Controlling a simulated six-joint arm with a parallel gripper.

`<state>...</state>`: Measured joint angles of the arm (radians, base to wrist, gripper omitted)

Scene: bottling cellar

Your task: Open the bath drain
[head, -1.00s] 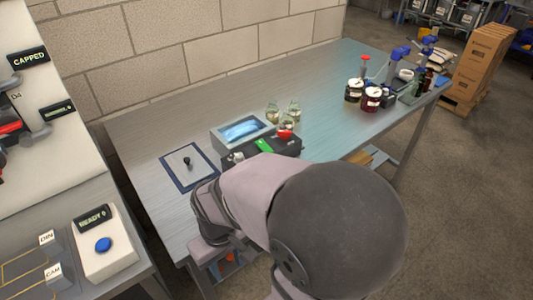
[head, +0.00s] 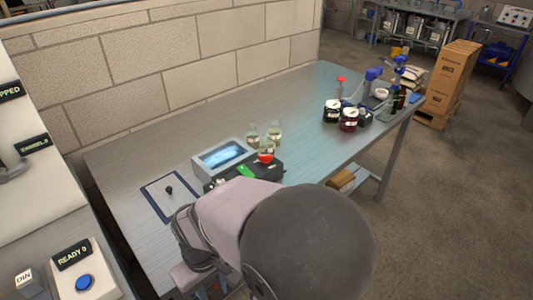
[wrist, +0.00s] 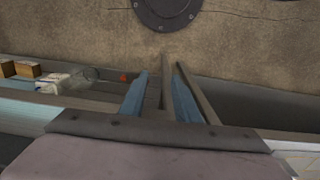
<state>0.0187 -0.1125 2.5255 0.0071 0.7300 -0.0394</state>
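The bath (head: 222,158), a grey open tray with bright blue liquid, stands mid-bench. A dark box (head: 268,178) with a green lever (head: 245,170) and a red knob (head: 266,158) sits against its front right side. I cannot tell which part works the drain. My arm crosses in front of the bench's near edge and hides part of this box's front. My gripper's fingers are hidden in the head view.
A blue-edged mat (head: 170,197) with a small black knob lies left of the bath. Glass jars (head: 274,133) stand behind the box. Dark jars (head: 340,115) and bottles crowd the bench's far right. A READY panel (head: 80,270) stands at lower left. Bare bench lies between.

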